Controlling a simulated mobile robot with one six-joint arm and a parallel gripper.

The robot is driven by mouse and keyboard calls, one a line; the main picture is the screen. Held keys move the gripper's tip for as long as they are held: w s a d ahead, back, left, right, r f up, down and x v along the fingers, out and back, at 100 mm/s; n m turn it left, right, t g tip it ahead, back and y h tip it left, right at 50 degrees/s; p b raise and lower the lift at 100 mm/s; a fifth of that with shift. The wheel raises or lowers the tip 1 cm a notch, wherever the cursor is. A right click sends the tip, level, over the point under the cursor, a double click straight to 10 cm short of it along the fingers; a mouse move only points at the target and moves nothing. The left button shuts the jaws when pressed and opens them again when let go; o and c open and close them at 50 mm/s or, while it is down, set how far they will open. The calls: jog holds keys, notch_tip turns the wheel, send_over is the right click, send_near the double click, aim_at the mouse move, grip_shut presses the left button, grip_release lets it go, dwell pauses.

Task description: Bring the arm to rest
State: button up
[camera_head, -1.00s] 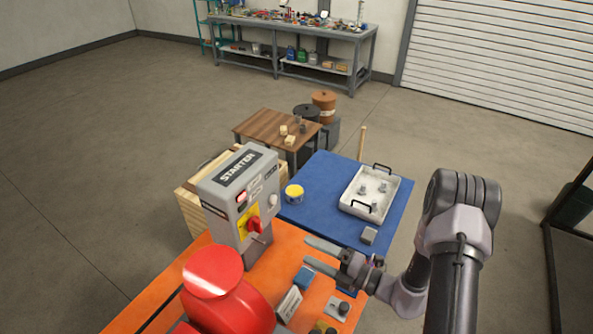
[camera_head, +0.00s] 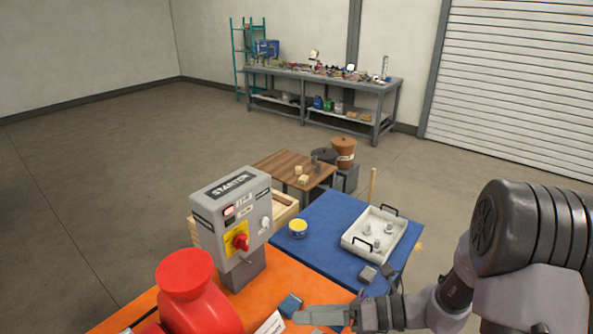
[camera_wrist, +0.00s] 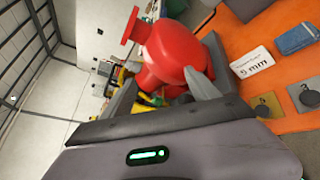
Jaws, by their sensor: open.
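My arm comes in from the right of the head view. My gripper (camera_head: 335,309) is over the orange skid top (camera_head: 262,290) near the bottom of that view, with no object seen between its fingers. The pump's red flange (camera_head: 186,273) is left of my gripper in the head view. The grey starter box (camera_head: 230,211) stands behind, with a red knob on a yellow plate and a lit red indicator.
A blue table (camera_head: 327,232) holds a white tray (camera_head: 375,253) with several small parts, a yellow tin (camera_head: 298,228) and a grey block (camera_head: 367,273). Open floor (camera_head: 90,210) lies left.

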jog(key=s+a+f+n+g+h+b, duration=0.1)
jog(key=s+n+g+h+b, duration=0.2)
jog(key=s+n+h+b, duration=0.55)
jog(key=s+d+n+t+h+b, duration=0.4)
jog(key=s+d+n+t+b, duration=0.1)
jog(key=n, duration=1.1)
jog(key=s+d+t, duration=0.1)
jog(key=d, duration=0.1)
jog(key=shift+s+d+f+n, duration=0.2)
jog(key=shift+d+n, duration=0.15)
jog(key=shift+d, duration=0.05)
jog(key=shift+h, duration=0.25)
